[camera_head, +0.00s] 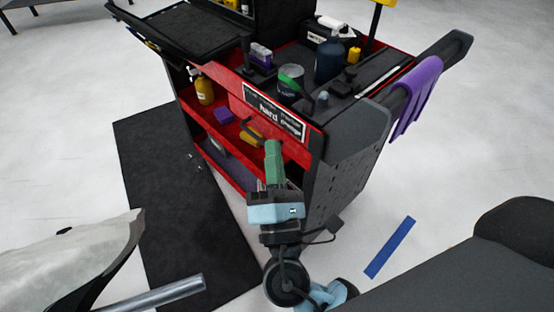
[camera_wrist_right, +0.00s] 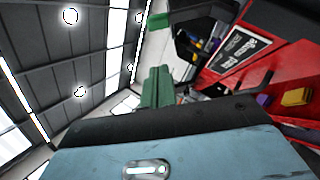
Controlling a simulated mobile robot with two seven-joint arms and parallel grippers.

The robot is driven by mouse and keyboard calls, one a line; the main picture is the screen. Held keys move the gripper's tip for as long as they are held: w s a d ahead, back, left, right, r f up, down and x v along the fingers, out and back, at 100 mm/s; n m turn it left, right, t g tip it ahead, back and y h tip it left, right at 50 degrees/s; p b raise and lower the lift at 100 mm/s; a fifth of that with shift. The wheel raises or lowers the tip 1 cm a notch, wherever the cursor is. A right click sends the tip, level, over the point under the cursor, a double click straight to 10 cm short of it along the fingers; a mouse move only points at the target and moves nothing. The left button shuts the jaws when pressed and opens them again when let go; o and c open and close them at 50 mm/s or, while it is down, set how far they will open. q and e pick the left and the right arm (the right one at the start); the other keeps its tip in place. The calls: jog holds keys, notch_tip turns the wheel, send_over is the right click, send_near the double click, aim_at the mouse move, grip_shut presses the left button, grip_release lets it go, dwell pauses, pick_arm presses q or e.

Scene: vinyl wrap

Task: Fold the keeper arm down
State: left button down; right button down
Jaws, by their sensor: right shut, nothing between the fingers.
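My right gripper (camera_head: 273,152) has green fingers and stands in front of the red and black cart. Its fingers are shut with nothing between them; they also show in the wrist view (camera_wrist_right: 158,88), pointing up past the cart. I cannot tell for sure which part is the keeper arm. A grey metal bar (camera_head: 150,298) lies at the lower left, near pale film (camera_head: 70,245) over a dark edge. The right gripper touches neither bar. My left gripper is out of view.
The cart (camera_head: 350,160) holds bottles and boxes, with a purple cloth (camera_head: 416,90) on its right handle. A black mat (camera_head: 165,190) lies at its left. A blue strip (camera_head: 390,247) is on the floor. A dark padded surface (camera_head: 480,270) fills the lower right.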

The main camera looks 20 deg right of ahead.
aim_at(298, 90)
jog(key=w+d+r+p, duration=0.3)
jog(key=w+d+r, duration=0.1)
jog(key=w+r, duration=0.1)
jog(key=shift+w+d+r, duration=0.15)
jog(key=shift+w, duration=0.5)
